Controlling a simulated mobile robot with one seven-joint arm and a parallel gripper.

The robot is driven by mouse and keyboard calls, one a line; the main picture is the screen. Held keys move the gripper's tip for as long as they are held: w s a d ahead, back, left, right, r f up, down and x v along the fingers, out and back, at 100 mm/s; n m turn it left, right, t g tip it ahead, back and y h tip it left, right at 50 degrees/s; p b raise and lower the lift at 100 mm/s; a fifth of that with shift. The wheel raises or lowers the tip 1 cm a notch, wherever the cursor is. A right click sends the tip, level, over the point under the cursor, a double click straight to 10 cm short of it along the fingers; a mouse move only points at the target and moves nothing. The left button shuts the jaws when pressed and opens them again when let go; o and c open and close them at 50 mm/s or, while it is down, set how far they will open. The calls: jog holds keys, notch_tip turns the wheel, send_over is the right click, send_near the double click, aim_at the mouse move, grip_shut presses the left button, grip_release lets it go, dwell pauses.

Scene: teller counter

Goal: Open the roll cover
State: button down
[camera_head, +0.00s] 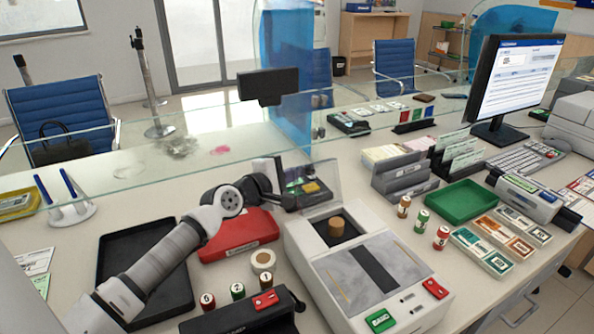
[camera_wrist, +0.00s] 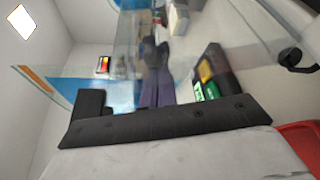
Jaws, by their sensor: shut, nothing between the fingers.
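The white machine (camera_head: 300,238) stands on the counter at the front centre, with a brown roll (camera_head: 336,228) in the dark recess at its back. The clear roll cover (camera_head: 318,186) stands raised and tilted at the back of that recess, so the roll is uncovered. My gripper (camera_head: 290,202) is shut and empty, just left of the cover's lower left edge. I cannot tell whether it touches the cover. The wrist view shows a black bar above a pale surface, and the cover is not clear there.
A red case (camera_head: 238,236) lies below my arm, and a black tray (camera_head: 118,270) is at the left. A glass partition (camera_head: 110,165) runs behind the machine. Several small rolls and a green tray (camera_head: 466,203) stand at the right. A tape roll (camera_head: 263,261) is left of the machine.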

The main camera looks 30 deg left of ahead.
aim_at(293, 173)
jog(key=shift+f+b, duration=0.1)
jog(key=shift+b, duration=0.25)
jog(key=m+b, duration=0.1)
jog(key=b, duration=0.2)
jog(key=d+r+m+t+b, duration=0.1)
jog(key=b, duration=0.3)
jog(key=shift+s+d+r, duration=0.15)
jog(key=shift+s+d, duration=0.05)
jog(key=shift+s, duration=0.2)
jog(key=shift+s+d+r+m+b, duration=0.15)
jog(key=shift+d+r+m+b, duration=0.2)
jog(key=shift+b, duration=0.8)
jog(key=shift+s+d+r+b, duration=0.25)
jog(key=shift+d+r+b, duration=0.1)
jog(key=shift+r, duration=0.2)
jog(key=shift+s+a, duration=0.1)
